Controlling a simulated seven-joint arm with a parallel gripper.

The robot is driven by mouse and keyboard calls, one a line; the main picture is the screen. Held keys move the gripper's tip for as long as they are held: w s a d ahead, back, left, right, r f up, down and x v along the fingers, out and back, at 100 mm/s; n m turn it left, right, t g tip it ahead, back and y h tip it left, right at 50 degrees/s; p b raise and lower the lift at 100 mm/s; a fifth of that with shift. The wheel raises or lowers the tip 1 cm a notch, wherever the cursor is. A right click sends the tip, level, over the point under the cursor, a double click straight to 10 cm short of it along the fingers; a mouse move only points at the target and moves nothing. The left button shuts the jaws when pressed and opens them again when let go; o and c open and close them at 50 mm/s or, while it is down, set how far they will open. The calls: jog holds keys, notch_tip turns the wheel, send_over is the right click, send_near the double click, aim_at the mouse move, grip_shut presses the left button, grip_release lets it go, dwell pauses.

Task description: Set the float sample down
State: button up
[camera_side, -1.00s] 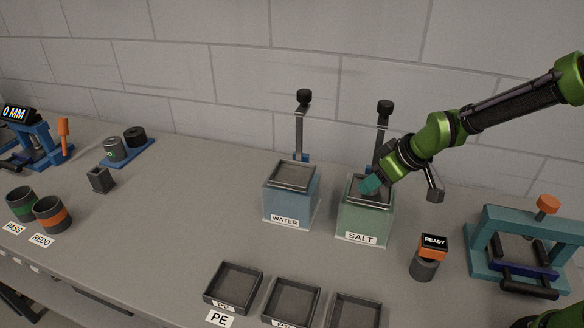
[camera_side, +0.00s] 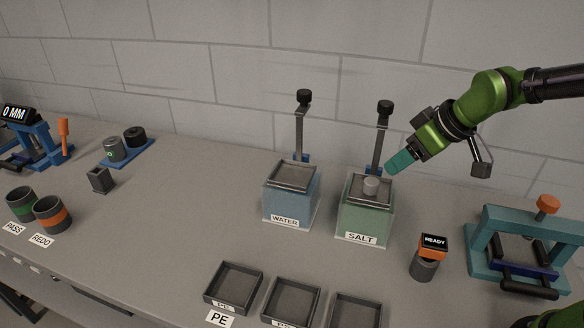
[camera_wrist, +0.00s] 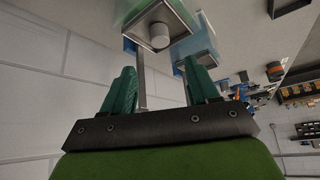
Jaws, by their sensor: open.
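The float sample is a small light grey cylinder (camera_side: 371,186) standing on the dark top of the green SALT tank (camera_side: 364,222). It also shows in the wrist view (camera_wrist: 159,37), beyond my fingers and apart from them. My gripper (camera_side: 398,163) is above and to the right of the sample in the side view. Its two teal fingers (camera_wrist: 160,88) are spread apart with nothing between them. The blue WATER tank (camera_side: 290,207) stands to the left of the SALT tank, with nothing visible on its dark top.
Upright posts with black knobs (camera_side: 385,106) stand behind both tanks. Dark trays (camera_side: 233,286) sit in front. PASS and REDO cups (camera_side: 51,214) are at the far left.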

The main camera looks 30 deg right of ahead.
jog(key=s+d+r+m, duration=0.1)
jog(key=s+m, duration=0.2)
jog(key=s, duration=0.4)
jog(key=s+d+r+m, duration=0.1)
jog(key=s+r+m, duration=0.1)
jog(key=s+m, duration=0.2)
jog(key=s, duration=0.3)
jog(key=shift+s+r+t, duration=0.15)
jog(key=shift+r+t, duration=0.15)
jog(key=shift+t, duration=0.1)
